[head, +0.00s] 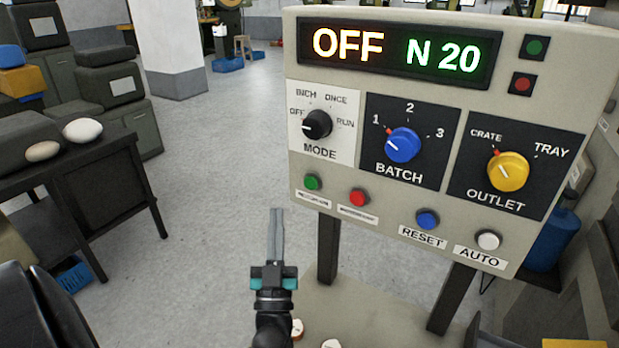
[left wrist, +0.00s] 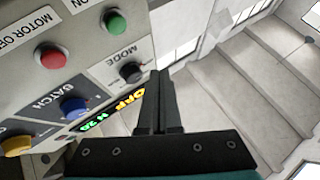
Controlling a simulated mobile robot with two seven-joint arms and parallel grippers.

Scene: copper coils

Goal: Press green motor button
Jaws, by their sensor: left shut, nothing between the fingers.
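The green motor button (head: 313,182) is at the lower left of the beige control panel (head: 300,85), above a small label. In the left wrist view the green button (left wrist: 115,21) is at the top, beside a label ending in "ON". A red button (head: 359,198) sits to its right; the left wrist view shows this red button (left wrist: 50,56) beside "MOTOR OFF". My left gripper (head: 277,213) is shut and empty, below and left of the green button, apart from it in the picture. Its shut fingers (left wrist: 160,80) also show in the left wrist view. My right gripper is out of view.
The panel's display (head: 400,50) reads "OFF" and "N 20". Mode (head: 317,124), batch (head: 403,145) and outlet (head: 507,172) knobs sit above blue (head: 427,219) and white (head: 488,240) buttons. A dark table (head: 80,170) stands at left; the floor between is clear.

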